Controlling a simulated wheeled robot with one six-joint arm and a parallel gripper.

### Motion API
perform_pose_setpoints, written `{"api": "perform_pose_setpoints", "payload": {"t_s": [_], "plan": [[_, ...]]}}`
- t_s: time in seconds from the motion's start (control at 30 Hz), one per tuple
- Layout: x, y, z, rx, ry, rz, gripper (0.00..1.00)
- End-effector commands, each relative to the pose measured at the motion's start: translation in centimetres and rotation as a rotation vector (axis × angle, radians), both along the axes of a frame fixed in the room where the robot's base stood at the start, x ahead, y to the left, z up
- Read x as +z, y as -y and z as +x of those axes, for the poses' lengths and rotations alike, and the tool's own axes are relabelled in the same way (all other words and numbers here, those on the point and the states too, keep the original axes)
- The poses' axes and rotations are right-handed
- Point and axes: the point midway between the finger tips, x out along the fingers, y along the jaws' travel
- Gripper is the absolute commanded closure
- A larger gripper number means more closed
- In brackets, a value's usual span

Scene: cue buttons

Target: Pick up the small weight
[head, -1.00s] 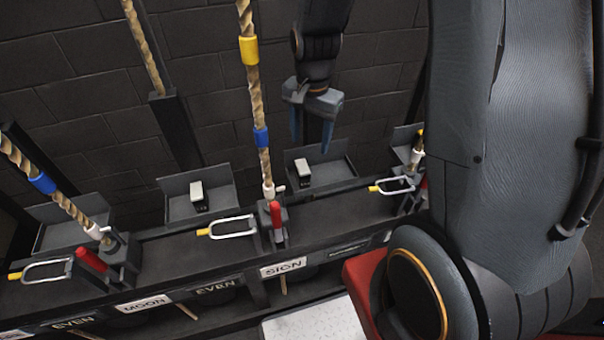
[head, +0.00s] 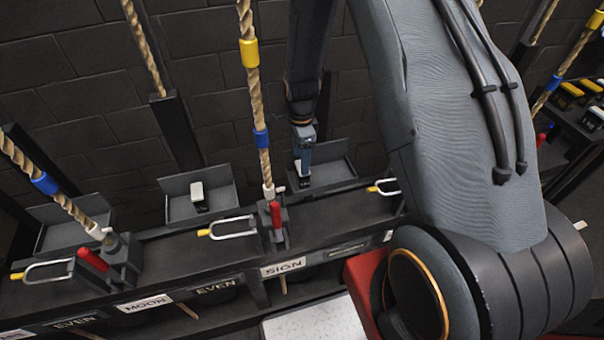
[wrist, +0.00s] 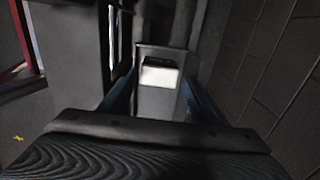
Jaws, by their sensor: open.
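A small weight, a block with a pale top and a black side, sits in the right-hand grey tray (head: 335,172); in the head view my gripper (head: 303,165) covers most of it. The wrist view shows this weight (wrist: 159,76) between and beyond my two blue fingers. My gripper (wrist: 158,95) is open, its fingers to either side of the weight's line, pointing down into the tray. I cannot tell whether the fingers touch it. A second small weight (head: 199,196) sits in the tray to the left (head: 180,208).
Ropes with blue and yellow bands rise from clamps with red handles (head: 276,214). A metal loop with a yellow tip (head: 232,228) lies left of the middle clamp. Labels such as SIGN (head: 283,267) line the front edge. A brick wall stands close behind.

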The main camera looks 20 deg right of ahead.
Motion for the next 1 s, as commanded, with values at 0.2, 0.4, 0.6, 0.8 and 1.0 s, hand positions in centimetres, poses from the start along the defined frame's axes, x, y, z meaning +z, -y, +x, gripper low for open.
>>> {"api": "perform_pose_setpoints", "payload": {"t_s": [0.2, 0.4, 0.6, 0.8, 1.0], "plan": [[-2.5, 0.3, -0.3, 0.0, -0.003, 0.0, 0.44], [-4.1, 0.3, -0.2, 0.0, -0.002, 0.0, 0.44], [-4.2, 0.3, -0.1, 0.0, 0.0, 0.0, 0.44], [-4.2, 0.3, -0.2, 0.0, -0.001, 0.0, 0.66], [-4.2, 0.3, -0.2, 0.0, -0.001, 0.0, 0.99]]}}
